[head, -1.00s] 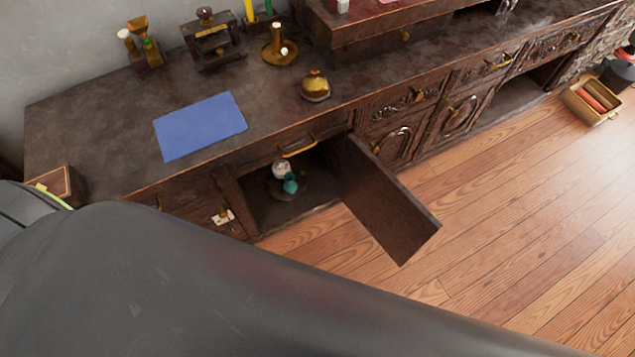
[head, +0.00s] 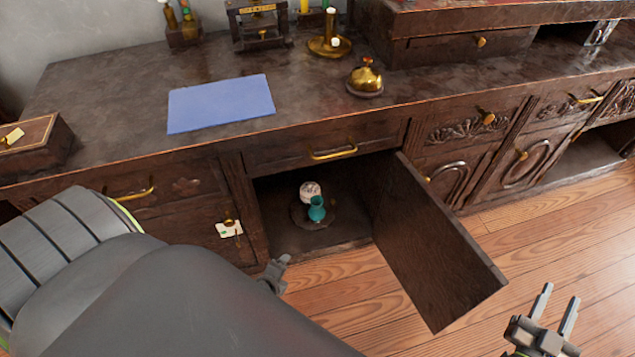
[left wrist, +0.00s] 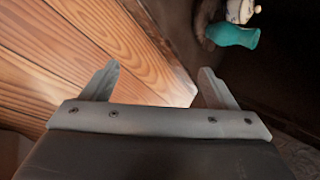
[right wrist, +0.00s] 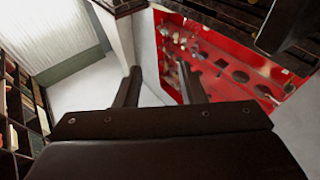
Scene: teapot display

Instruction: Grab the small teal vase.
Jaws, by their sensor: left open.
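The small teal vase (head: 317,209) stands upright inside the open cabinet, in front of a white patterned pot (head: 309,190). Both seem to stand on a dark round tray (head: 299,219). In the left wrist view the teal vase (left wrist: 232,35) lies at the upper right, beyond the fingers. My left gripper (left wrist: 155,85) is open and empty; in the head view only its tip (head: 279,270) shows at the cabinet's front left, apart from the vase. My right gripper (head: 556,306) is open and empty above the floor at the lower right.
The cabinet door (head: 435,240) stands open to the right of the compartment. The counter above holds a blue sheet (head: 221,103), a brass bell (head: 365,79) and a brass candle holder (head: 329,46). A key with a tag (head: 229,228) hangs on the left door. The wooden floor (head: 560,240) at right is clear.

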